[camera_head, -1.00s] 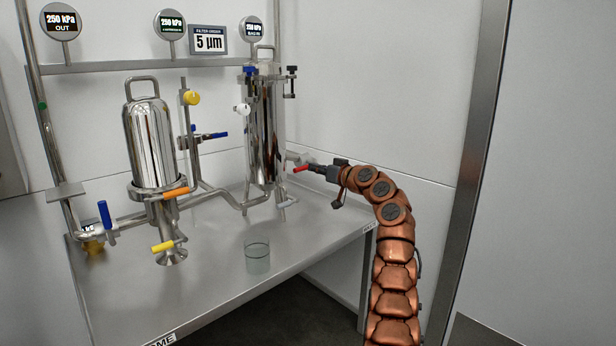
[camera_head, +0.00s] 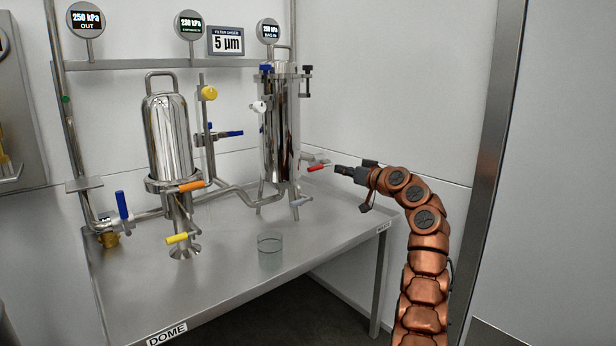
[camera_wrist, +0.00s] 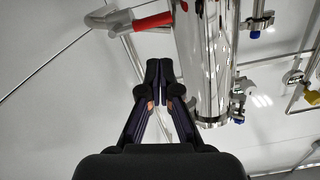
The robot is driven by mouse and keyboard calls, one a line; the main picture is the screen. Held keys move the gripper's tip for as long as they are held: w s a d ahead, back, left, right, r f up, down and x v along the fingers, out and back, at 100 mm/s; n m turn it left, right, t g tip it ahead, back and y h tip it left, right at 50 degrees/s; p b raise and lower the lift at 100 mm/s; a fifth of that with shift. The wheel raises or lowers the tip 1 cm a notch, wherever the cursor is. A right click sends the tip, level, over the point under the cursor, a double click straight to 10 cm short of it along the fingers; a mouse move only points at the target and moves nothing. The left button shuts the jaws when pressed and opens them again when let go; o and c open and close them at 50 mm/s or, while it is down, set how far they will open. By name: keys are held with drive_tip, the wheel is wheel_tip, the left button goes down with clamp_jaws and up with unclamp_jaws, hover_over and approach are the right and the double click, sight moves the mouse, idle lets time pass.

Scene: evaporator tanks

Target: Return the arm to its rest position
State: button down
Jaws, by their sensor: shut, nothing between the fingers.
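My copper-coloured arm (camera_head: 427,262) rises at the right of the head view and bends left at its top. My gripper (camera_head: 340,170) is at its end, just right of a red valve handle (camera_head: 319,167). In the wrist view my gripper (camera_wrist: 159,72) has its dark fingertips together with nothing between them. The red handle (camera_wrist: 153,21) shows there above the fingertips, apart from them in the picture. The tall steel filter housing (camera_head: 280,130) stands left of my gripper, and it also fills the upper middle of the wrist view (camera_wrist: 205,60).
A steel table (camera_head: 200,290) carries the domed vessel (camera_head: 170,135), pipes and a glass beaker (camera_head: 270,252). Round gauges (camera_head: 86,20) stand on a rail above. A vertical metal post (camera_head: 490,160) stands right of my arm. Bare wall lies above my gripper.

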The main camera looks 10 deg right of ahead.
drive_tip(key=s+a+r+m+g+p, duration=0.1)
drive_tip(key=a+r+m+g+p, duration=0.15)
drive_tip(key=r+p, duration=0.55)
drive_tip(key=s+a+r+m+g+p, duration=0.1)
drive_tip(key=a+r+p, duration=0.2)
drive_tip(key=r+p, duration=0.5)
drive_tip(key=s+a+r+g+p, duration=0.3)
drive_tip(key=s+a+r+p, duration=0.25)
drive_tip(key=s, duration=0.25)
drive_tip(key=s+a+r+g+p, duration=0.2)
drive_tip(key=s+a+r+p, duration=0.2)
drive_tip(key=s+a+p, duration=0.3)
drive_tip(key=s+a+r+g+h+p, duration=0.15)
drive_tip(key=s+p, duration=0.35)
drive_tip(key=s, duration=0.8)
drive_tip(key=s+a+r+g+h+p, duration=0.1)
drive_tip(key=s+g+h+p, duration=0.3)
drive_tip(key=s, duration=0.8)
drive_tip(key=s+d+g+h+p, duration=0.1)
drive_tip(key=s+p, duration=0.3)
drive_tip(key=s, duration=0.5)
drive_tip(key=s+d+g+h+p, duration=0.1)
drive_tip(key=s+d+p, duration=0.3)
drive_tip(key=s, duration=0.5)
drive_tip(key=s+d+g+h+p, duration=0.1)
drive_tip(key=s+d+p, duration=0.2)
drive_tip(key=s, duration=0.7)
drive_tip(key=shift+r+p, duration=0.2)
drive_tip(key=shift+p, duration=0.55)
